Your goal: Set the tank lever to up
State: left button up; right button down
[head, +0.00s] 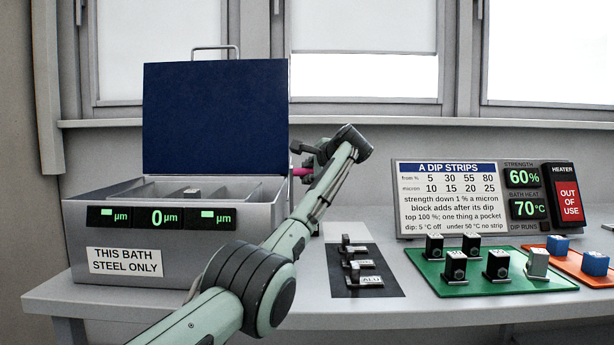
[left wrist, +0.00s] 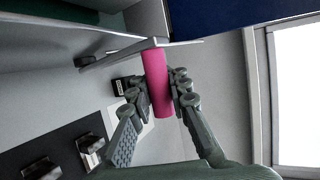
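The tank (head: 75,235) is a grey metal bath with its blue lid (head: 215,118) standing open. Its lever has a pink handle (head: 302,171) at the tank's right side, near rim height, partly hidden by my gripper. In the left wrist view the pink handle (left wrist: 158,85) joins a thin grey metal bar (left wrist: 125,52). My left gripper (head: 305,160) is at the handle. In the left wrist view its fingers (left wrist: 160,92) lie against both sides of the handle, closed on it. My right gripper is not in view.
A dark strip with several small labelled blocks (head: 356,268) lies right of the tank. A green mat (head: 455,288) with dark blocks, an orange mat (head: 572,262) with blue blocks and a sign board (head: 447,200) stand further right. A window is behind.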

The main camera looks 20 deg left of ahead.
pick_arm(q)
jog(key=o, duration=0.5)
jog(key=shift+s+d+r, duration=0.15)
jog(key=shift+r, duration=0.3)
jog(key=shift+c, duration=0.2)
jog(key=shift+o, duration=0.3)
jog(key=shift+f, duration=0.15)
jog(key=v, duration=1.2)
jog(key=shift+f, duration=0.15)
